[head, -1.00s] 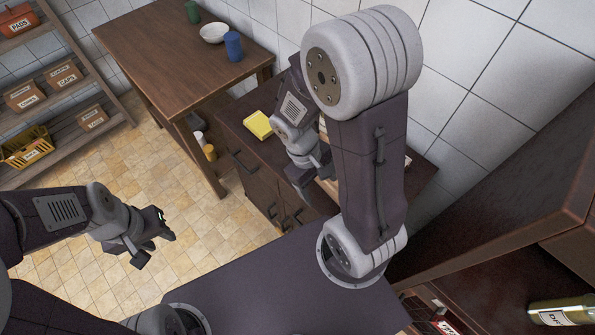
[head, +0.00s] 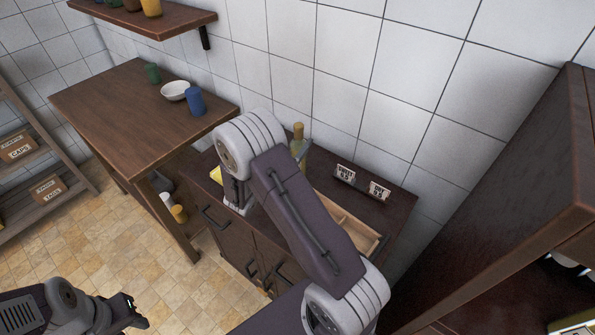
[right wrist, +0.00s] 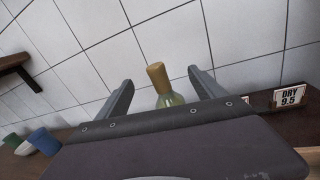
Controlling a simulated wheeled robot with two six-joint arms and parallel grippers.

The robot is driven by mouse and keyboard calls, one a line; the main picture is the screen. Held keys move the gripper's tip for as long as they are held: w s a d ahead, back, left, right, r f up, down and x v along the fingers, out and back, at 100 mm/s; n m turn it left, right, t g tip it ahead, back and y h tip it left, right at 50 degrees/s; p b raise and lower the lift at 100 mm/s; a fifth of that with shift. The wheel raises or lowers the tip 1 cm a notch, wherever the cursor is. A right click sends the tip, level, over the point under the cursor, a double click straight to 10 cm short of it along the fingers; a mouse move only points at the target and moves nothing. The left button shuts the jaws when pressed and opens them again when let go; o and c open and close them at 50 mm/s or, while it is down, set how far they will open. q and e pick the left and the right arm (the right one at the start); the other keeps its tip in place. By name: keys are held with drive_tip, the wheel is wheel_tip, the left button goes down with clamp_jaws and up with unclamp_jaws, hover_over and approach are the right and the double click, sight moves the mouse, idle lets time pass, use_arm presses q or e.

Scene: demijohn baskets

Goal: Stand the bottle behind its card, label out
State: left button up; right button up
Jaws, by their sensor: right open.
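A bottle with a tan cork-like top (head: 299,146) stands upright on the dark cabinet, against the tiled wall. The right wrist view shows its top and shoulder (right wrist: 158,82) between the two fingers of my right gripper (right wrist: 160,76). These fingers are open, with a gap on either side of the bottle. The bottle's lower part and label are hidden. Two small cards stand right of the bottle: one reading SWEET (head: 345,172) and one reading DRY 9.5 (head: 379,190). The DRY card also shows in the right wrist view (right wrist: 289,97). My left gripper (head: 130,308) is low at the left, away from the cabinet.
A blue cup (head: 196,101), white bowl (head: 174,91) and green cup (head: 153,73) stand on the side table (head: 120,105). A dark wooden shelf unit (head: 500,215) stands close on the right.

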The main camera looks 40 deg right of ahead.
sight(302, 143)
wheel_tip(302, 143, down, 9)
drive_tip(key=a+n+b, duration=0.1)
drive_tip(key=n, duration=0.1)
drive_tip(key=shift+y, duration=0.4)
drive_tip(key=p+x, duration=0.1)
drive_tip(key=x, duration=0.1)
drive_tip(key=r+p+x, duration=0.1)
drive_tip(key=x, duration=0.2)
drive_tip(key=p+x, duration=0.1)
drive_tip(key=x, duration=0.2)
drive_tip(key=shift+d+r, duration=0.15)
drive_tip(key=shift+r, duration=0.15)
drive_tip(key=shift+w+d+f, duration=0.2)
drive_tip(key=shift+d, duration=0.1)
drive_tip(key=shift+a+r, duration=0.1)
drive_tip(key=shift+a, duration=0.05)
drive_tip(key=c, duration=0.9)
use_arm(q)
drive_tip(key=shift+s+r, duration=0.15)
drive_tip(key=shift+r, duration=0.15)
use_arm(e)
clamp_jaws()
